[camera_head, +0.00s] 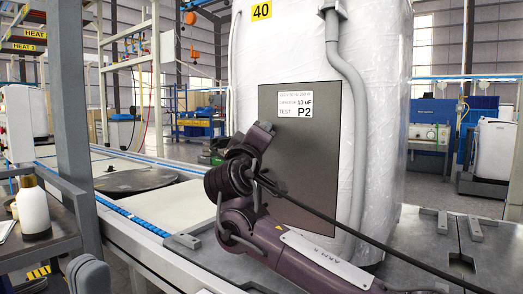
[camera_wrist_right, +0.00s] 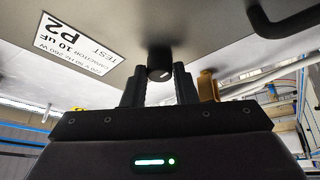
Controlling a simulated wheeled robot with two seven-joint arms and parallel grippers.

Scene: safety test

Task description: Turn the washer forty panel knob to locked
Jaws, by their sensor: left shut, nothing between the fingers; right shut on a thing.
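A white plastic-wrapped washer (camera_head: 385,100) carries a yellow 40 tag (camera_head: 261,12). Its dark grey panel (camera_head: 325,165) has a white P2 label (camera_head: 308,104). The right wrist view shows the panel (camera_wrist_right: 205,20) and a black round knob (camera_wrist_right: 160,62) with a small pale mark. My right gripper (camera_wrist_right: 159,72) is shut on the knob, one finger on each side. In the head view my right arm comes in from the lower right; its wrist covers the knob.
A black handle (camera_wrist_right: 290,18) sticks out near the panel's edge. A bottle (camera_head: 34,210) stands on a shelf at the left. A conveyor with a round dark plate (camera_head: 135,181) lies left of the washer.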

